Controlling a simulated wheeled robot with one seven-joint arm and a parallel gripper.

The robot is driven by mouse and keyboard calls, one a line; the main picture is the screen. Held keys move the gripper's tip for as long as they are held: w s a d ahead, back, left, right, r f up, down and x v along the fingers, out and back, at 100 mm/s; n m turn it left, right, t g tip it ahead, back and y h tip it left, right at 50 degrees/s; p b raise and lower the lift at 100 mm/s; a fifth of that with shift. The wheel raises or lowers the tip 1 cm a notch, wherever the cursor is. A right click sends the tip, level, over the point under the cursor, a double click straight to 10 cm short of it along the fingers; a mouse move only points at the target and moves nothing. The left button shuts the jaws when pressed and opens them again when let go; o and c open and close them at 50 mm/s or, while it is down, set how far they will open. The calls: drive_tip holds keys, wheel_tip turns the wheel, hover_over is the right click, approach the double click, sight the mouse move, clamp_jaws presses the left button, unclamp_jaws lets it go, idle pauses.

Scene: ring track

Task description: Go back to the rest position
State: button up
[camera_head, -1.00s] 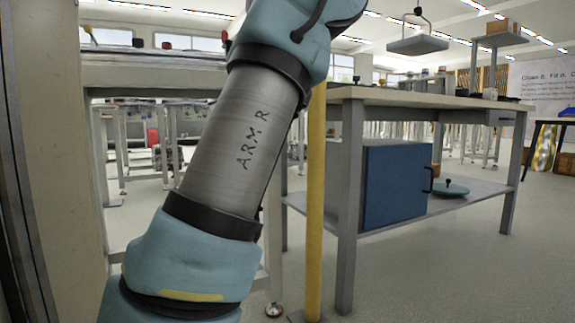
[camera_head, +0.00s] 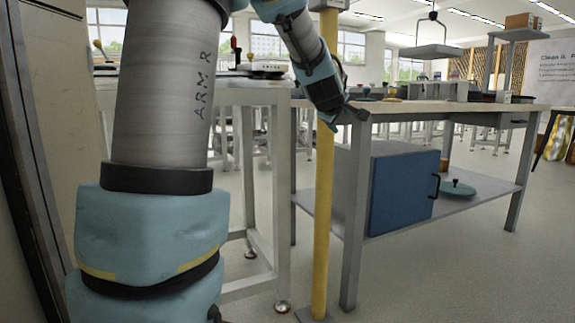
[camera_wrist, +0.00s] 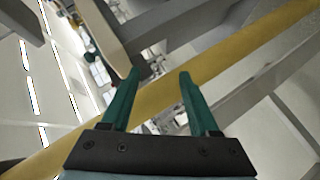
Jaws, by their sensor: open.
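My gripper (camera_wrist: 159,76) shows in the wrist view with its two dark green fingers apart and nothing between them. In the head view my gripper (camera_head: 347,113) is at the end of the bent arm, beside the near left corner of the workbench (camera_head: 420,107). It is small and dark there, and its fingers are hard to make out. A yellow post (camera_head: 323,190) stands close to it. In the wrist view the yellow post (camera_wrist: 225,65) crosses diagonally behind the fingers. I cannot tell whether anything touches.
A blue cabinet (camera_head: 403,192) and a teal round lid (camera_head: 457,188) are on the bench's lower shelf. A pale table (camera_head: 262,95) stands behind my arm. A beige panel (camera_head: 50,110) is close at the left. The floor (camera_head: 480,265) at front right is clear.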

drive_tip(key=s+a+f+m+g+y+p, duration=0.3)
drive_tip(key=s+a+f+m+g, duration=0.3)
drive_tip(key=s+a+f, duration=0.9)
drive_tip(key=s+a+f+m+g+y+p, duration=0.1)
drive_tip(key=s+a+f+m+g+p, duration=0.15)
drive_tip(key=s, duration=0.45)
drive_tip(key=s+a+f+m+g+y+p, duration=0.1)
drive_tip(key=s+a+f+g, duration=0.25)
drive_tip(key=s, duration=0.25)
wheel_tip(320, 180, up, 37)
drive_tip(key=t+p, duration=0.1)
drive_tip(key=p, duration=3.5)
drive_tip(key=shift+w, duration=0.2)
